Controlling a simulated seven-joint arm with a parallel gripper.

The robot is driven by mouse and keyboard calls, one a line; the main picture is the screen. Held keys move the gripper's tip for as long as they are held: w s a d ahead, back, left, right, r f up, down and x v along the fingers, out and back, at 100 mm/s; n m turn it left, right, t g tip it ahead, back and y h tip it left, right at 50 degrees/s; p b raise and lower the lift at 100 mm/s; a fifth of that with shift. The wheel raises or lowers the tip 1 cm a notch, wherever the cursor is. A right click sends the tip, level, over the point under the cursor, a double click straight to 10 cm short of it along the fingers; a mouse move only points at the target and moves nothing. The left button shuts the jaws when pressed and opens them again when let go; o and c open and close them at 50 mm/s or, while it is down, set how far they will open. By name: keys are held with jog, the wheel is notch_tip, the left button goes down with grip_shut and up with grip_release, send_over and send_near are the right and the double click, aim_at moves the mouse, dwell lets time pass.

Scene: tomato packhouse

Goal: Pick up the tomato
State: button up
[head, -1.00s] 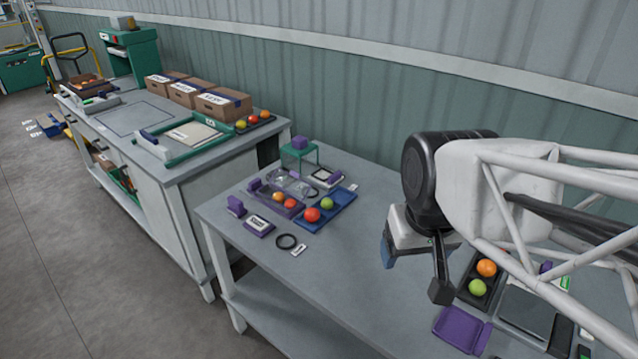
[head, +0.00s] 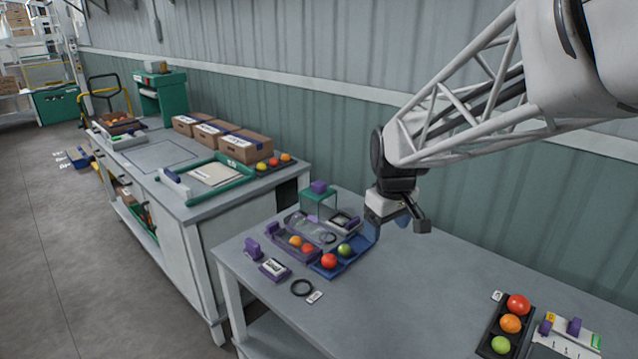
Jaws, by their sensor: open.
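The task does not say which tomato. A red tomato (head: 329,260) and a green tomato (head: 344,250) sit in a blue tray (head: 354,264) on the near table. An orange tomato (head: 295,241) and a red-orange one (head: 307,248) lie in a purple tray (head: 281,243) just left of it. At the lower right, a black tray (head: 495,326) holds a red tomato (head: 518,304), an orange one (head: 511,323) and a green one (head: 501,344). My gripper (head: 398,228) is open, with no tomato seen in it, above and right of the blue tray.
The table (head: 420,285) is clear between the blue and black trays. The far bench holds cardboard boxes (head: 245,147) and more tomatoes (head: 274,162).

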jog(key=w+a+f+n, duration=0.15)
jog(key=w+f, duration=0.25)
jog(key=w, duration=0.4)
jog(key=w+a+f+n, duration=0.1)
jog(key=w+f+n, duration=0.1)
jog(key=w+f, duration=0.45)
jog(key=n+g, duration=0.1)
jog(key=n, duration=0.3)
send_over(345, 246)
jog(key=shift+m, duration=0.25)
jog(key=f, duration=0.9)
jog(key=shift+s+f, duration=0.3)
jog(key=shift+w+f, duration=0.25)
jog(key=shift+f, duration=0.05)
jog(key=shift+f, duration=1.25)
jog(key=shift+f, duration=0.1)
jog(key=shift+w+f, duration=0.15)
jog(key=shift+f, duration=2.35)
jog(key=c, duration=0.8)
